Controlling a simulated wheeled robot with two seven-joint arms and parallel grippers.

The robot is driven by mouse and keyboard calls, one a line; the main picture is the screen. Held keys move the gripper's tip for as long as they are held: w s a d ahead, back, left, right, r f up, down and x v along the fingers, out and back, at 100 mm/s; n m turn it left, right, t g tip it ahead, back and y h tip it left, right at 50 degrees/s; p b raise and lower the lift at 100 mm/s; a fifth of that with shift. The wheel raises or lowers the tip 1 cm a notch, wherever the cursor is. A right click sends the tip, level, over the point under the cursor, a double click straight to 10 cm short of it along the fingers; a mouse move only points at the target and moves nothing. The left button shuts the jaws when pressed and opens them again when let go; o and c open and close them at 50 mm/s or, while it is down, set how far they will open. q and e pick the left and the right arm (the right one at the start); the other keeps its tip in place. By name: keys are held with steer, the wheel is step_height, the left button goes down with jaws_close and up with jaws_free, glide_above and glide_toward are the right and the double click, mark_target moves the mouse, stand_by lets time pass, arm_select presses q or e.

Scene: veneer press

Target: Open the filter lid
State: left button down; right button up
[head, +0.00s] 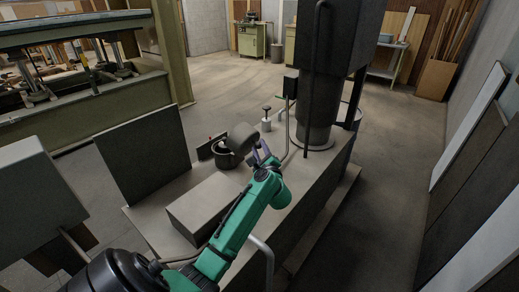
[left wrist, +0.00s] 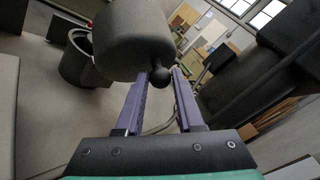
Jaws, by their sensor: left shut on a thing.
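The filter lid (head: 241,137) is a dark grey rounded cap. It stands tilted up over the right side of the dark filter pot (head: 223,160), whose open mouth shows in part. In the left wrist view, the lid (left wrist: 128,38) fills the upper middle, with the pot (left wrist: 72,64) to its left. My left gripper (head: 257,153) is at the lid's right side. Its purple fingers are shut on the lid's round knob (left wrist: 161,76). Any hinge between lid and pot is hidden. My right gripper is not in view.
The pot stands on a grey machine base (head: 295,200) with a box-like block (head: 208,205) in front. A dark upright panel (head: 145,155) is to the left. A tall dark column (head: 320,100) and a thin pipe stand to the right. Open floor (head: 385,170) lies beyond.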

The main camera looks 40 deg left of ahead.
mark_target(254, 137)
arm_select(q)
steer(key=shift+f, duration=0.1)
stand_by(0.4)
steer(key=r+p, duration=0.1)
steer(key=p, duration=0.1)
steer(key=a+r+p, duration=0.1)
steer(key=p, duration=0.1)
steer(key=shift+a+r+n+g+h, duration=0.1)
steer(key=shift+r+n+g+h, duration=0.2)
steer(key=shift+r+n+h, duration=0.1)
steer(key=shift+a, duration=0.25)
steer(key=c, duration=0.5)
jaws_free()
steer(key=shift+c, duration=0.2)
steer(key=shift+s+d, duration=0.1)
steer(key=shift+s, duration=0.05)
